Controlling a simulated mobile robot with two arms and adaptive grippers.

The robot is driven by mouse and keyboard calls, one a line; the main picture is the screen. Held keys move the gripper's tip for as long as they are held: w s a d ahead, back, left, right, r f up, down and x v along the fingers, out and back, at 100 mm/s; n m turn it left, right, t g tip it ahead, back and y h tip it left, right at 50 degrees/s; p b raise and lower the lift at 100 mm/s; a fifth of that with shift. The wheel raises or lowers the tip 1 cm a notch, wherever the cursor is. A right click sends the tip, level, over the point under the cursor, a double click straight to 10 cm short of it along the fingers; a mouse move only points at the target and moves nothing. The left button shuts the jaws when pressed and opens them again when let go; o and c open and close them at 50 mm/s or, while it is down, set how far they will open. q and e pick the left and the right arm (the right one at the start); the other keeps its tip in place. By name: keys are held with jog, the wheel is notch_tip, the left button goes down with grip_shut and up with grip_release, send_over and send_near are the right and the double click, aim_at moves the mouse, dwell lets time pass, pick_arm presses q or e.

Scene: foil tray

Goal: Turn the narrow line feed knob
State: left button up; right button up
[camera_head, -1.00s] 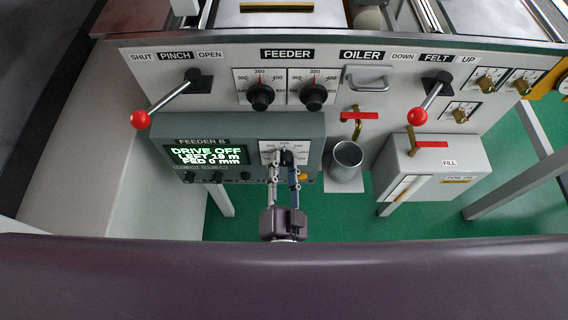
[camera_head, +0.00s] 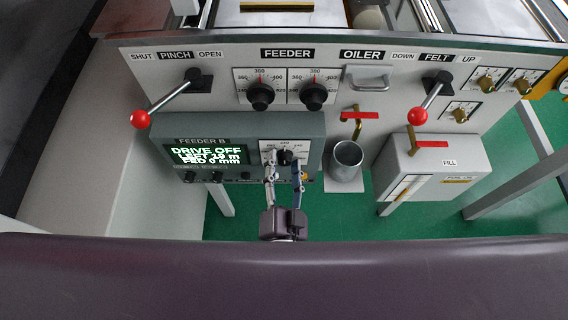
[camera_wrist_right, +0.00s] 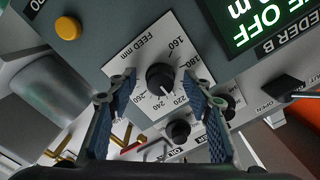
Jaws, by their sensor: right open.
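The Feeder B box (camera_head: 228,128) carries a small black feed knob (camera_head: 285,158) on a white dial plate. In the right wrist view, the knob (camera_wrist_right: 160,77) sits at the middle of the plate marked FEED mm (camera_wrist_right: 139,62). Its white pointer mark lies towards the 220 side. My right gripper (camera_head: 283,172) is open in front of the dial. In the wrist view its two blue fingers (camera_wrist_right: 160,98) stand on either side of the knob, apart from it. My left gripper is not in view.
Two larger feeder knobs (camera_head: 260,97) and (camera_head: 313,97) sit on the panel above. The box screen (camera_head: 208,155) reads DRIVE OFF, LEFT 19 m, FED 0 mm. A metal cup (camera_head: 346,160) stands right of the box. Red-ended levers (camera_head: 140,119) stick out from the panel.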

jog(key=s, duration=0.7)
jog(key=shift+s, duration=0.25)
jog(key=s+d+f+n+g+y, duration=0.1)
jog(key=s+f+n+g+y, duration=0.2)
jog(key=f, duration=1)
jog(key=s+d+f+n+g+y, duration=0.15)
jog(key=f+n+g, duration=0.35)
jog(key=f, duration=0.9)
jog(key=s+d+f+n+g+h, duration=0.2)
jog(key=s+d+f+g, duration=0.7)
jog(key=s+d+f, duration=1.1)
jog(key=shift+s+d+h, duration=0.55)
jog(key=shift+d+h, duration=0.05)
jog(key=shift+h, duration=0.65)
